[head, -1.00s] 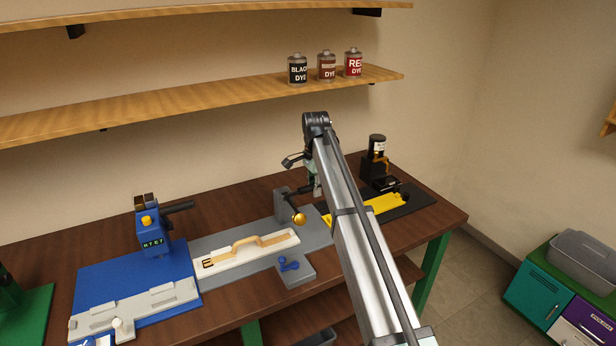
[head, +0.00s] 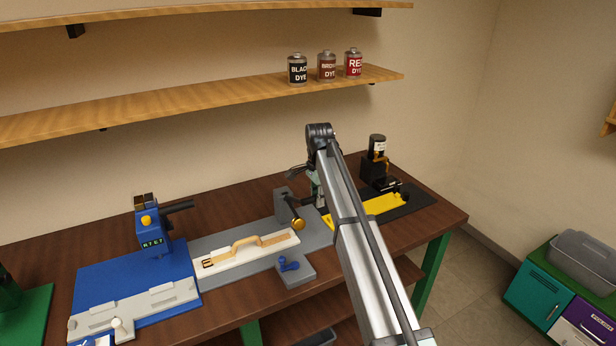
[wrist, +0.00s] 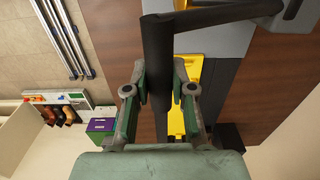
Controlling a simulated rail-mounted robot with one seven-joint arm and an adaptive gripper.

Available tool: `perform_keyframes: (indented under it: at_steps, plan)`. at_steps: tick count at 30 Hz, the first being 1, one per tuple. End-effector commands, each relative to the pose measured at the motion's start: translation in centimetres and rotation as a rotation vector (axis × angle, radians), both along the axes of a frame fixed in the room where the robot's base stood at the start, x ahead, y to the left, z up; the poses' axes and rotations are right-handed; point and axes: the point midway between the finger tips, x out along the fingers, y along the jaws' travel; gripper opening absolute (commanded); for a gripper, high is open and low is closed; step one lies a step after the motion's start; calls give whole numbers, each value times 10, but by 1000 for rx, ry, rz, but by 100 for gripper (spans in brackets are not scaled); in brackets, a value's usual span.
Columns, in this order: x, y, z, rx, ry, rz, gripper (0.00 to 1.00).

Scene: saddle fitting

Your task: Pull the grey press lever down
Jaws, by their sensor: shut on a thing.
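The grey press (head: 283,207) stands on the bench in the head view, just left of my arm. A dark bar with a brass ball (head: 298,224) slants forward from it. In the wrist view, a dark grey lever handle (wrist: 157,45) runs between my fingers and joins a crossbar (wrist: 222,14) at the top. My gripper (wrist: 157,88) is shut on this handle. In the head view my gripper (head: 316,188) is mostly hidden behind my arm, just right of the press.
A white board (head: 235,262) with a tan strap lies before the press, beside a blue knob (head: 288,264). A blue machine (head: 156,228) stands left. A yellow plate (head: 385,206) and black machine (head: 376,165) are right. Dye cans (head: 326,67) stand on the shelf above.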

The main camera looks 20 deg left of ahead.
Motion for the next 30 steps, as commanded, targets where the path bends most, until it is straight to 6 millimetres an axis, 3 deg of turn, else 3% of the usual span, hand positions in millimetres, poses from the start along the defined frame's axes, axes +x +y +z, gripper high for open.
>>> perform_keyframes:
  at_steps: [30]
  plan:
    - [-9,-11,-38,-1,0,-1,4]
